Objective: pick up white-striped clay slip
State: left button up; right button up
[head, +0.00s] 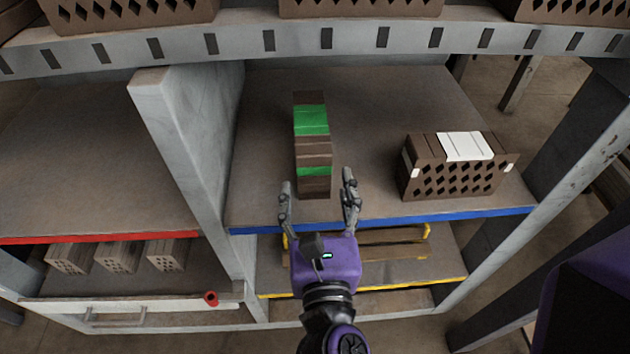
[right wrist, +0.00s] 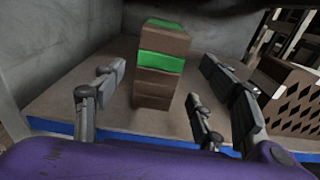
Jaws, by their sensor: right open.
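The white-striped clay slip (head: 455,176) is a brown hollow brick with diamond-shaped holes and a white band (head: 466,146) over its top. It stands on the blue-edged shelf, right of my right gripper; part of it shows at the right edge of the right wrist view (right wrist: 292,98). A narrow brown block with green bands (head: 313,151) stands on the same shelf, straight ahead of the gripper (head: 318,182); it also shows in the right wrist view (right wrist: 160,82). My right gripper is open and empty, its fingers spread at the shelf's front. My left gripper is not in view.
The blue shelf edge (head: 390,222) runs below the fingers. A grey upright panel (head: 190,140) stands left, a post (head: 540,205) right. An upper shelf beam (head: 325,38) crosses above. Small hollow bricks (head: 118,256) sit lower left. Bare shelf lies between block and brick.

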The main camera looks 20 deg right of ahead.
aim_at(471, 164)
jog(key=z, duration=1.4)
